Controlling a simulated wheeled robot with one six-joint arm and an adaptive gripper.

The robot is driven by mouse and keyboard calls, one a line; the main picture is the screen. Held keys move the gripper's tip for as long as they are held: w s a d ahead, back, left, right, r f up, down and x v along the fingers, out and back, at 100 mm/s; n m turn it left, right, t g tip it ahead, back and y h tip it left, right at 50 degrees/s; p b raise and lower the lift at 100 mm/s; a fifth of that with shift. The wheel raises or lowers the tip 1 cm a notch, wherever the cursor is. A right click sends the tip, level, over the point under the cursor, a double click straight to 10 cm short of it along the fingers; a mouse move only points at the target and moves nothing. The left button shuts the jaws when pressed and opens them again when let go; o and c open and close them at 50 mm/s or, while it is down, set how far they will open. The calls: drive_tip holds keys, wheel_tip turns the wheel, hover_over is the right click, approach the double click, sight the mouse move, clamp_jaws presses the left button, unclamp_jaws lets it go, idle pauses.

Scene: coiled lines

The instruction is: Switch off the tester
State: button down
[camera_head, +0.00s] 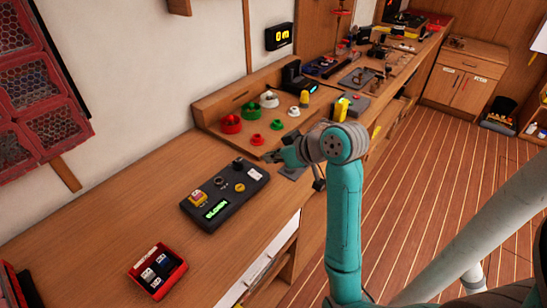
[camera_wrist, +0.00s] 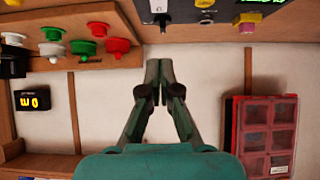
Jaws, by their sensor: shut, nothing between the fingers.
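The tester (camera_head: 225,193) is a dark box on the bench, with a lit green display, a red button on a yellow base (camera_head: 197,197), a yellow knob (camera_head: 240,187) and dark knobs. In the wrist view part of the tester (camera_wrist: 185,13) shows along the top edge, cut off, with its pinkish button on yellow (camera_wrist: 247,22). My gripper (camera_head: 271,157) is shut and empty, just beyond the tester's far right end and apart from it in the picture. In the wrist view my gripper (camera_wrist: 159,66) has its fingertips together, below the tester's knob end. The display text is too small to read surely.
A wooden stand with red, green and white coiled pieces (camera_head: 230,124) is behind my gripper. A red tray with switches (camera_head: 157,271) sits at the near bench end. Red mesh bins (camera_head: 38,95) hang on the wall. Bare bench lies left of the tester.

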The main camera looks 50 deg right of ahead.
sight(250, 171)
drive_tip(key=x, duration=0.6)
drive_tip(key=shift+w+f, duration=0.2)
drive_tip(key=shift+w, duration=0.05)
drive_tip(key=f, duration=0.3)
drive_tip(key=shift+w+f, duration=0.1)
drive_tip(key=shift+w, duration=0.15)
drive_tip(key=shift+w+f, duration=0.1)
drive_tip(key=shift+f, duration=0.35)
drive_tip(key=shift+f, duration=0.2)
drive_tip(key=shift+w, duration=0.25)
drive_tip(key=shift+w+r, duration=0.25)
drive_tip(key=shift+w, duration=0.35)
